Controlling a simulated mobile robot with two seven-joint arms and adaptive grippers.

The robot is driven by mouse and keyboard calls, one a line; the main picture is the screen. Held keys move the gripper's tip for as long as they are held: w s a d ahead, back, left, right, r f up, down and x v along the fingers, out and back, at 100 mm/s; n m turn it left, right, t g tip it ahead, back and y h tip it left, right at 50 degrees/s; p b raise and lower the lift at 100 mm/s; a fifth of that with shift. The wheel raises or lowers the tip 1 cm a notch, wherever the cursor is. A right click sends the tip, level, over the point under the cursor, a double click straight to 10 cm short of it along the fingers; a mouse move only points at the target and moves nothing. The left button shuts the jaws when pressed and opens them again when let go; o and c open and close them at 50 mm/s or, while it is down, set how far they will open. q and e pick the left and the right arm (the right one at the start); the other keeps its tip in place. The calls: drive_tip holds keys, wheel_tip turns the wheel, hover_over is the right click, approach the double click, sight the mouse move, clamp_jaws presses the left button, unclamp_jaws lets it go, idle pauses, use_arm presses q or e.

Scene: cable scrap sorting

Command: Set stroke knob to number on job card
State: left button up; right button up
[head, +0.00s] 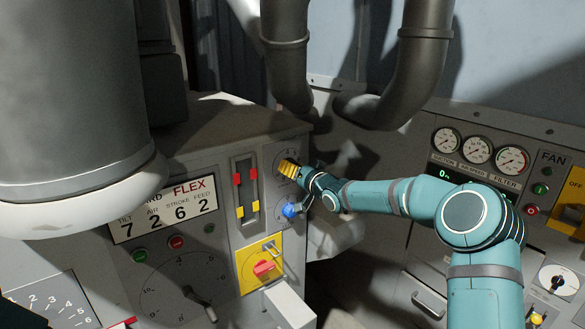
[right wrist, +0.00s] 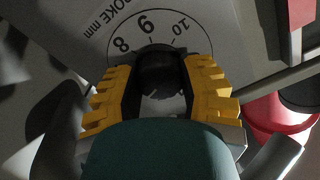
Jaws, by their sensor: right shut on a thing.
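The job card (head: 162,208) on the left cabinet reads FLEX, with 7 under TILT, 2 under AIR, 6 under STROKE and 2 under FEED. The stroke knob (right wrist: 160,62) is dark and sits in front of a pale dial (right wrist: 185,17) marked STROKE mm. Figures that look like 8, 9 and 10 show above the knob. My right gripper (head: 288,168) is at this dial on the cabinet's right part. In the right wrist view its yellow fingers (right wrist: 163,90) are shut on the knob from both sides. The knob's pointer is not clear. My left gripper is out of view.
Two slide levers (head: 246,190) stand just left of my right gripper. A blue knob (head: 291,210) is close below it, and a yellow plate with a red switch (head: 264,268) is lower. Thick pipes (head: 288,60) hang above. A fan panel (head: 490,165) is at right.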

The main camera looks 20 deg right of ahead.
drive_tip(key=shift+r+m, duration=0.15)
drive_tip(key=shift+m, duration=0.45)
drive_tip(key=o, duration=1.2)
drive_tip(key=v, duration=1.2)
